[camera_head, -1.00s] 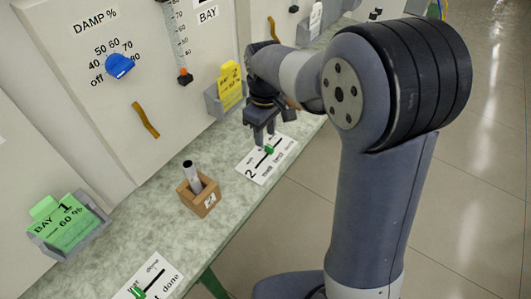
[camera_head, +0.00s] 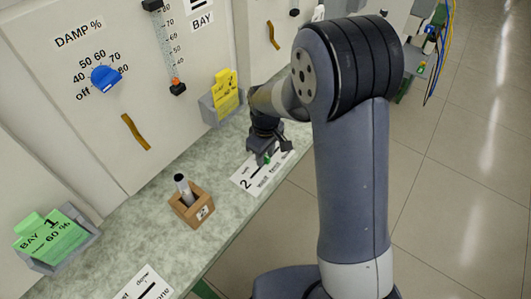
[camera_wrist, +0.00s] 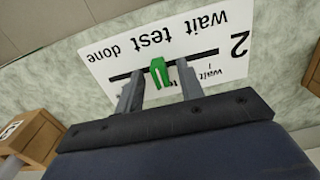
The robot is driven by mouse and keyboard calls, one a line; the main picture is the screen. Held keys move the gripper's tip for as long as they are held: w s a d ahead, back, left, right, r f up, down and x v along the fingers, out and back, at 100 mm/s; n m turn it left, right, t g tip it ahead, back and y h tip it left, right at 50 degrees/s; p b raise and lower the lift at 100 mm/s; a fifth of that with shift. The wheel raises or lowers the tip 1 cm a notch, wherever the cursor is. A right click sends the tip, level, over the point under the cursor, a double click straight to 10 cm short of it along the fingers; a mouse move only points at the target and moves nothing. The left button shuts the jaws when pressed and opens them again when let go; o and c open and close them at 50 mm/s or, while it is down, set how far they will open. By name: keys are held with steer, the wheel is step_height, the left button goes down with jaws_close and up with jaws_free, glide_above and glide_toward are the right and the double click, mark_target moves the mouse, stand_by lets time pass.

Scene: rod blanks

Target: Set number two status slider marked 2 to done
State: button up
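The white slider card marked 2 (camera_head: 243,183) lies on the green bench top. In the wrist view the card (camera_wrist: 100,60) appears upside down, with wait, test and done along a black track. The green slider knob (camera_head: 267,159) sits near the middle of the track; in the wrist view the knob (camera_wrist: 160,71) is by the word test. My gripper (camera_head: 264,157) is low over the card, partly hiding it. In the wrist view my gripper's fingers (camera_wrist: 158,88) are apart, one on each side of the knob, with gaps showing.
A wooden block holding a grey rod (camera_head: 190,205) stands left of the card. Another slider card (camera_head: 148,288) lies at the lower left. A green bay 1 card holder (camera_head: 55,240) and a yellow card holder (camera_head: 222,98) stand along the panel at the back.

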mark_target(278, 149)
steer(key=shift+c, duration=0.5)
jaws_close()
steer(key=w+d, duration=0.4)
steer(key=w, duration=0.1)
steer(key=shift+r, duration=0.1)
steer(key=shift+o, duration=0.5)
jaws_free()
steer(key=shift+w, duration=0.1)
